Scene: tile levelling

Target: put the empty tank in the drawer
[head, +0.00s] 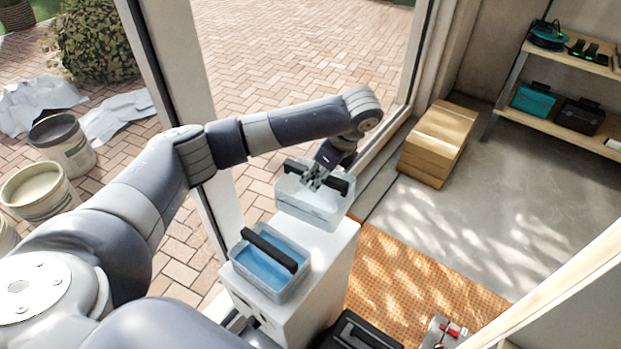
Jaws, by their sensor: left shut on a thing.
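A clear, pale tank (308,208) with a black handle is at the far end of a white cabinet (318,258); no blue liquid shows in it. My left gripper (317,179) reaches it from above and is shut on its handle. I cannot tell whether this tank rests on the cabinet or is just above it. A second tank (283,293) with blue liquid and a black handle stands on the near end of the cabinet top. No open drawer can be made out. My right gripper is not in view.
A cardboard box (438,140) stands on the grey floor beside the glass door frame. An orange textured mat (405,275) lies right of the cabinet, with a black case (362,332) at the bottom. Shelves (561,125) with equipment are at top right. Buckets (62,143) stand outside.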

